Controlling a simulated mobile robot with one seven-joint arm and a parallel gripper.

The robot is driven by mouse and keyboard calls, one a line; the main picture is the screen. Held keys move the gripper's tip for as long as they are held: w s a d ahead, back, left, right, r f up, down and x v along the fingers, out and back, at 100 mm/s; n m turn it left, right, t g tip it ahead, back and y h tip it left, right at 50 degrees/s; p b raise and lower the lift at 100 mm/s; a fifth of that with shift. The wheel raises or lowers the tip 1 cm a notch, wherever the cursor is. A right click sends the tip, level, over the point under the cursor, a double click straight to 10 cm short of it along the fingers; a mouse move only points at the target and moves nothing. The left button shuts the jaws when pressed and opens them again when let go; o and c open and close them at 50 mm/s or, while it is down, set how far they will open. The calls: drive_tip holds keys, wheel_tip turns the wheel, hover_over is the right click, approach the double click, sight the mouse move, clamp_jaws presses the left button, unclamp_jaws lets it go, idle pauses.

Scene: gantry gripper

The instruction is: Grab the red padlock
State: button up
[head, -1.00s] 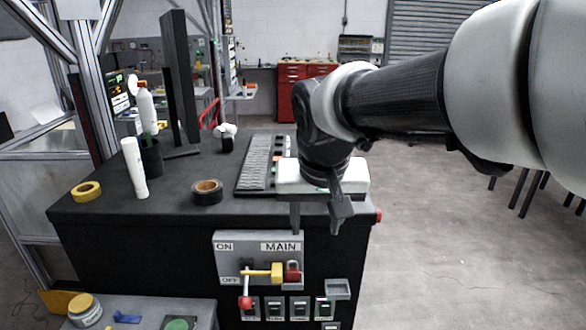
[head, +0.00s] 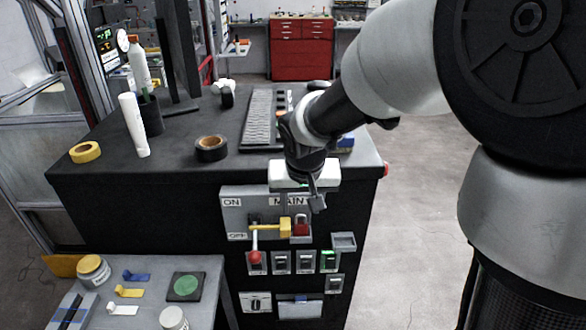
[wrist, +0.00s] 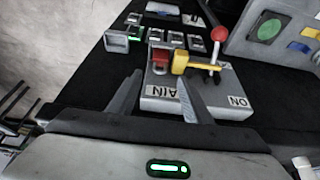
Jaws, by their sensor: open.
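The red padlock (head: 300,229) hangs at the right of the grey MAIN switch panel on the front of the black cabinet, beside the yellow hasp (head: 285,227). In the wrist view the padlock (wrist: 158,60) shows just beyond and between the fingertips, partly beside the yellow hasp (wrist: 180,62). My gripper (head: 308,198) is just above the padlock, fingers pointing down. In the wrist view my gripper (wrist: 160,77) is open, one finger on each side, with nothing between them. The padlock's shackle is hard to make out.
A lever with a red knob (head: 255,257) sticks out left of the padlock. Small switches (head: 282,262) sit below. A side table (head: 205,275) with jars stands lower left. Floor at right is clear.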

sight(301, 214)
drive_tip(key=x, duration=0.3)
drive_tip(key=shift+f, duration=0.1)
drive_tip(key=shift+c, duration=0.4)
clamp_jaws()
